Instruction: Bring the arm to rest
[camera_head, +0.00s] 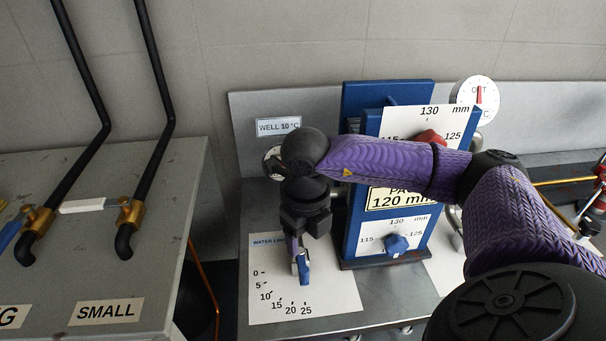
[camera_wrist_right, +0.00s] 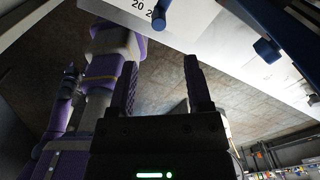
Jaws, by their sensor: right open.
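My right arm (camera_head: 385,165), purple with black joints, reaches in from the right across the blue gauge stand. My right gripper (camera_head: 304,230) hangs pointing down over the water dial card (camera_head: 275,295), just above or in front of a small blue lever (camera_head: 303,268). Whether it touches the lever cannot be told in the head view. In the right wrist view the two fingers of my right gripper (camera_wrist_right: 162,85) are apart with nothing between them. The blue lever (camera_wrist_right: 161,14) shows beyond the fingertips there, clear of them. My left gripper is not seen.
The blue stand (camera_head: 355,225) with 130 mm scales and a blue knob (camera_head: 396,244) is close beside the gripper. A round dial (camera_head: 477,98) is behind. At left a grey bench (camera_head: 60,240) carries black pipes and valves; a gap separates it from the steel table.

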